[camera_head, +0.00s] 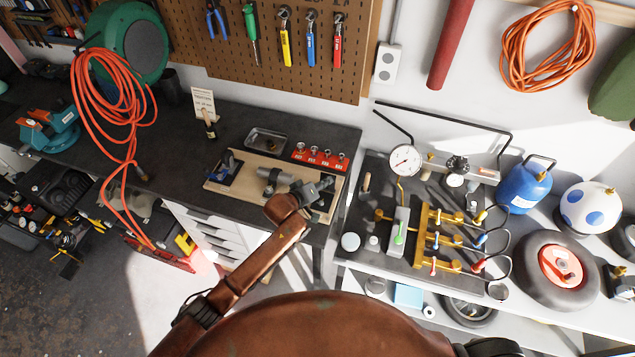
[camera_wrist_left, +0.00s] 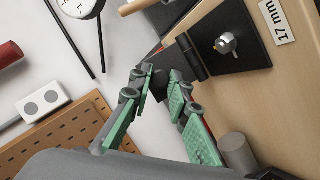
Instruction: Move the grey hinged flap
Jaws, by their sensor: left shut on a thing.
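The grey hinged flap (camera_wrist_left: 172,62) shows in the left wrist view as a dark leaf beside the hinge barrel. The hinge's fixed black plate (camera_wrist_left: 240,40) lies on the wooden board with a bolt through it. My left gripper (camera_wrist_left: 160,84) is shut on the flap, its green-padded fingers on either side of a dark part of it. In the head view my left gripper (camera_head: 326,186) is over the right end of the wooden board (camera_head: 255,200). There the gripper and arm largely hide the flap. My right gripper is not in view.
A metal tray (camera_head: 266,140) and a red rack of small parts (camera_head: 320,156) stand behind the board. A blue-handled tool (camera_head: 226,164) is at its left end. To the right is a bench with a gauge (camera_head: 405,160) and yellow pipework (camera_head: 423,235).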

